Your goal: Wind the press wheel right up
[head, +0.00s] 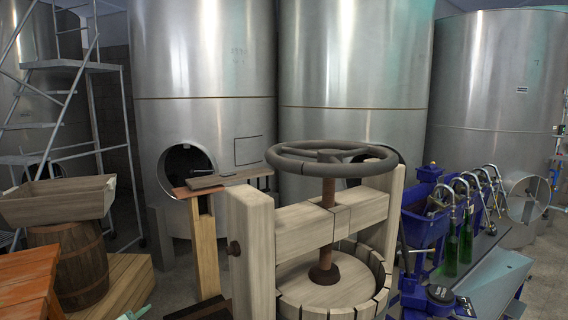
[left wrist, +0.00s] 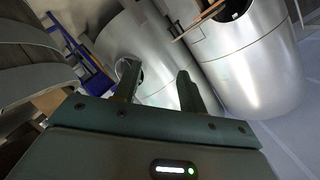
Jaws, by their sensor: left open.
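The press wheel (head: 331,150) is a dark ring with spokes, lying level on top of a rusty vertical screw (head: 328,192). The screw passes through the pale wooden crossbeam (head: 300,228) between two posts. Its brown lower end meets the round wooden top inside the slatted press basket (head: 320,296). Nothing touches the wheel. My left gripper (left wrist: 158,88) shows in the left wrist view, its two dark fingers apart and nothing between them. A small teal part at the bottom edge of the head view, left of the press, may belong to it. My right gripper is in neither view.
A narrow wooden stand (head: 203,240) with a flat board on top is just left of the press. A barrel (head: 80,262) with a wooden trough stands farther left. A bottle filler (head: 470,205) with green bottles is close on the right. Steel tanks (head: 205,60) line the back.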

